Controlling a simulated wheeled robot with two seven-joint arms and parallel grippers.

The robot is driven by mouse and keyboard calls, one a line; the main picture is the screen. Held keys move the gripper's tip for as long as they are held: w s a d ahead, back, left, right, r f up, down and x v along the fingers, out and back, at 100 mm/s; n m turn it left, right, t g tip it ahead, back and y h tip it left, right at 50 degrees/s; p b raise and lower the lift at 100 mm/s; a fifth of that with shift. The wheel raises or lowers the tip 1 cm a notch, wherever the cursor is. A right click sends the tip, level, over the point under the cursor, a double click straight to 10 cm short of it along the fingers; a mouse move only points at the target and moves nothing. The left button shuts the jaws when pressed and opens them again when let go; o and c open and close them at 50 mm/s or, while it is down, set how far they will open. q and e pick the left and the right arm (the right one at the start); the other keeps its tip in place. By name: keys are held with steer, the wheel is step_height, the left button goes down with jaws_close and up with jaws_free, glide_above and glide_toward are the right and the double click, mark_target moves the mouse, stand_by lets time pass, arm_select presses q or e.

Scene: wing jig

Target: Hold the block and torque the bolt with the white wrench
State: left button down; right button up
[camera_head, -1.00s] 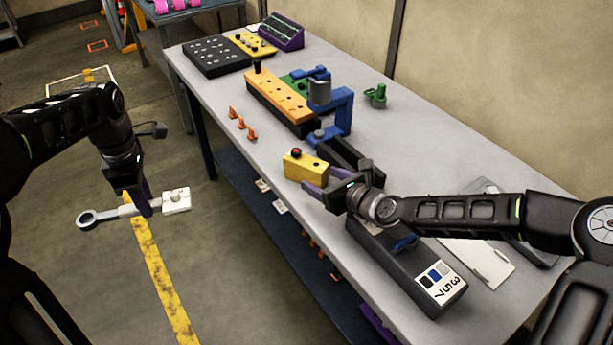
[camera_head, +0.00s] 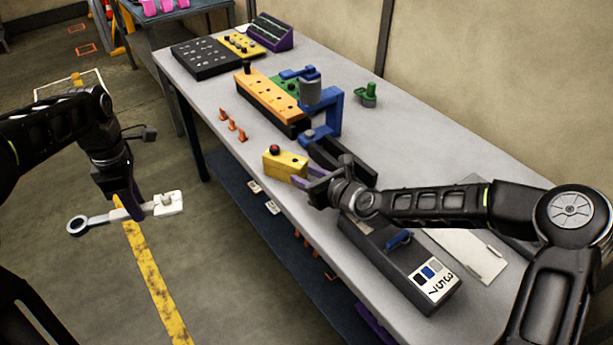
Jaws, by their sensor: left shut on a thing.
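The white wrench (camera_head: 100,219) is in my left gripper (camera_head: 137,210), over the floor left of the table. Its dark-lined ring end points left, and a white square piece (camera_head: 169,203) is at its right end. The yellow block (camera_head: 285,163) is by the table's front edge, with a red-topped, bolt-like knob (camera_head: 274,150) on top. My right gripper (camera_head: 308,179) has its purple fingers at the block's right end; the block partly hides them, and I cannot tell whether they grip it. The wrench is well apart from the block.
The grey table (camera_head: 420,165) holds an orange block (camera_head: 268,98), a blue bracket (camera_head: 331,115), a green part (camera_head: 368,95) and a black box with numbers (camera_head: 405,265). Small orange clips (camera_head: 232,124) stand near the front edge. Floor space on the left is clear.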

jaws_close()
stand_by(0.8)
steer(key=c, duration=0.8)
jaws_free()
steer(key=o, duration=0.7)
jaws_free()
steer(key=shift+s+d, duration=0.1)
steer(key=v, duration=1.2)
